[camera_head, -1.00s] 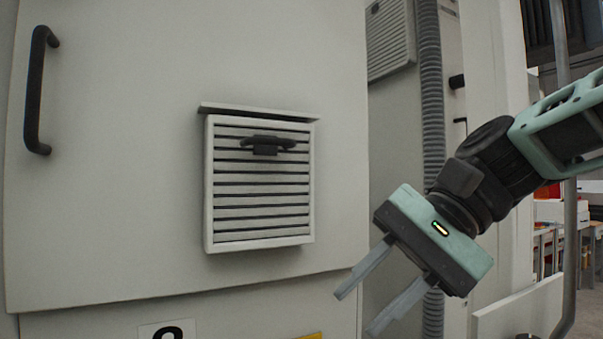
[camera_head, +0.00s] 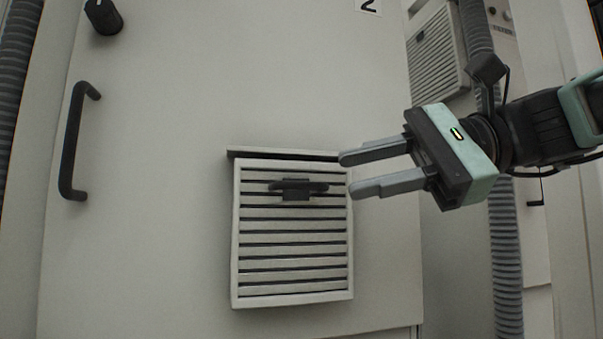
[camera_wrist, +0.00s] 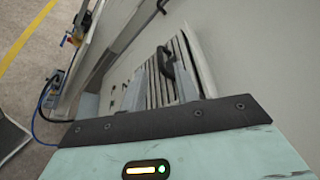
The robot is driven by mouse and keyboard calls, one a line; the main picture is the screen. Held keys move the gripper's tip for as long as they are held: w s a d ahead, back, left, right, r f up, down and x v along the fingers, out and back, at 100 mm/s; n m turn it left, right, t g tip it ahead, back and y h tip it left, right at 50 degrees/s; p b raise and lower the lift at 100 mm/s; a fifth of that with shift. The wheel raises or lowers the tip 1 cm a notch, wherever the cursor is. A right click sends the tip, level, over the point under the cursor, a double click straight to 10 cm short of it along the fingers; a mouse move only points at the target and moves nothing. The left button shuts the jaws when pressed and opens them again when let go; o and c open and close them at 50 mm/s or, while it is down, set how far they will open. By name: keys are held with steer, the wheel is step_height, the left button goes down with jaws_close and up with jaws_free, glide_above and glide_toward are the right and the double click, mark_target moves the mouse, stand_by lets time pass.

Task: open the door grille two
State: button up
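A white louvred grille (camera_head: 292,262) sits on a large pale door panel, under a small ledge. It looks closed against the panel. A black handle (camera_head: 298,190) is fixed near its top. My gripper (camera_head: 346,173) is open and empty at the right of the grille, its two fingers pointing left toward the handle with a gap between. The fingertips overlap the grille's upper right edge in the head view and appear apart from the handle. In the wrist view the grille (camera_wrist: 152,88) and its black handle (camera_wrist: 166,62) show ahead of my gripper, seen at a slant.
The door panel (camera_head: 170,230) carries a long black vertical handle (camera_head: 75,140) at left and a black knob (camera_head: 103,16) above. A second grille (camera_head: 437,58) and a grey corrugated hose (camera_head: 506,250) are at right. Open floor (camera_wrist: 30,45) shows in the wrist view.

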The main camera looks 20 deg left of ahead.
mark_target(311, 183)
steer(key=p+x, duration=0.1)
steer(key=x, duration=0.6)
steer(key=shift+a+f+p, duration=0.1)
steer(key=shift+a+p, duration=0.2)
steer(key=shift+p, duration=0.05)
steer(key=shift+c, duration=0.3)
jaws_close()
